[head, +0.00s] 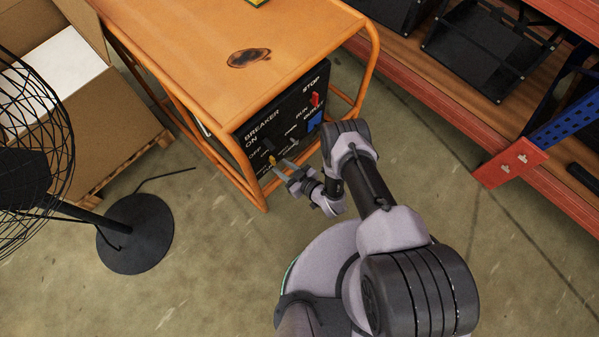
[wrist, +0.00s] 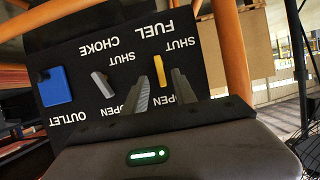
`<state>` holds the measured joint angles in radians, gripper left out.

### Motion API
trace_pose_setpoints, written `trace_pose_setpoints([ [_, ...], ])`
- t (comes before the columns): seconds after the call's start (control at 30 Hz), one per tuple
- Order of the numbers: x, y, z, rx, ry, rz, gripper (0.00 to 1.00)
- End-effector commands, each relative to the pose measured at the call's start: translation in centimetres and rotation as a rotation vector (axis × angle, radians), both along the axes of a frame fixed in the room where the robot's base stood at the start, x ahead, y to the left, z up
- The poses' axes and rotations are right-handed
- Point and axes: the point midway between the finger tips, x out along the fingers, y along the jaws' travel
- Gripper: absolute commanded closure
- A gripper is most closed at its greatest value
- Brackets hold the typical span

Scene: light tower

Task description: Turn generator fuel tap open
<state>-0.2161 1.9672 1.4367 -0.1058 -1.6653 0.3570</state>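The yellow fuel tap (wrist: 160,70) is a short upright bar under the upside-down FUEL label in the wrist view. SHUT and OPEN labels are beside it; I cannot tell which one it is set to. It sits on the black panel (wrist: 75,50) of the orange generator (head: 190,45). In the head view the tap (head: 272,160) is a small yellow spot at the panel's lower left. My gripper (wrist: 161,80) is open, one finger on each side of the tap in the wrist view. Contact is not clear. In the head view my gripper (head: 280,166) is at the panel.
A grey choke lever (wrist: 102,83) and a blue outlet (wrist: 54,87) are beside the tap. A red switch (head: 315,100) is higher on the panel. Orange frame tubes (head: 240,190) surround the panel. A black fan (head: 135,235) and a shelf (head: 440,95) stand either side.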

Motion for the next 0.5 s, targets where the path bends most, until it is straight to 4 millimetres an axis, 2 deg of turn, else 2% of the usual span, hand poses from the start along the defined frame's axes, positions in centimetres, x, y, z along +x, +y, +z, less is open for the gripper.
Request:
trace_pose_setpoints([
  [0.03,-0.9,-1.2,1.3,0.0,0.005,-0.006,0.67],
  [0.3,-5.8,-7.1,4.3,0.001,0.003,-0.008,0.67],
  [0.5,-7.5,-8.9,5.0,0.001,0.0,-0.003,0.67],
])
